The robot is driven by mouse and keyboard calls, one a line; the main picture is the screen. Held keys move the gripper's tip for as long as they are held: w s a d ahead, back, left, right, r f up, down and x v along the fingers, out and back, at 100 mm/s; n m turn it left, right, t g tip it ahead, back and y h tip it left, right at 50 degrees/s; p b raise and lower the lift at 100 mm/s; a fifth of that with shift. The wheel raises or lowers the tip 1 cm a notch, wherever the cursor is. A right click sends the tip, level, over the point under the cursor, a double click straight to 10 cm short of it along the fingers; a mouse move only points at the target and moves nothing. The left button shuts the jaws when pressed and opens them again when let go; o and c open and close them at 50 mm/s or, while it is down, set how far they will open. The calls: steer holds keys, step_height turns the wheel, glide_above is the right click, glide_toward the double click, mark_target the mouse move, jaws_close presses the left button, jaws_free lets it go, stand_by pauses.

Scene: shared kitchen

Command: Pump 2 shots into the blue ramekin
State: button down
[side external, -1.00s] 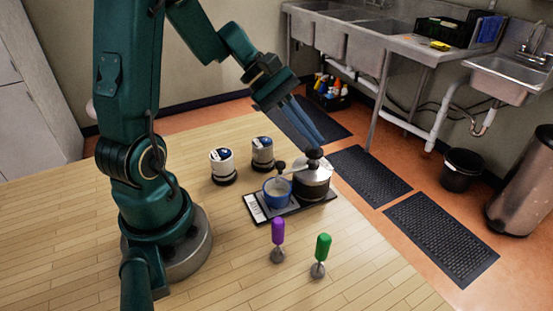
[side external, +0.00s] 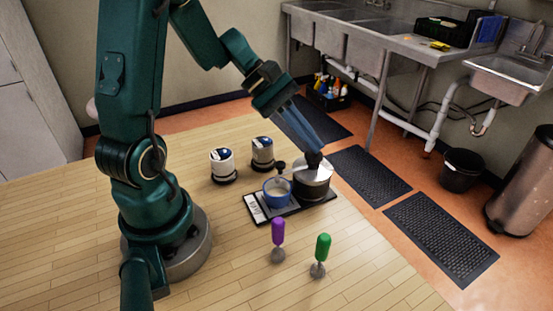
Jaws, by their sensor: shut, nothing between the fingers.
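The blue ramekin (side external: 277,194) sits on a dark tray (side external: 291,212), with pale contents showing inside. To its right on the tray stands a squat metal pump pot (side external: 312,184) with a dark knob (side external: 313,160) on top. My gripper (side external: 320,149) is shut and empty, its long blue fingers slanting down from the upper left. The fingertips are at the knob and appear to touch it from above. The pump's spout is hard to make out beside the knob.
Two white-and-blue canisters (side external: 222,163) (side external: 262,152) stand behind the tray on dark bases. The wooden tabletop (side external: 235,265) is clear at the front left.

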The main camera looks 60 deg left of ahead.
mark_target(309, 151)
steer(key=shift+f, duration=0.45)
steer(key=shift+r, duration=1.7)
step_height(309, 151, up, 6)
stand_by(0.6)
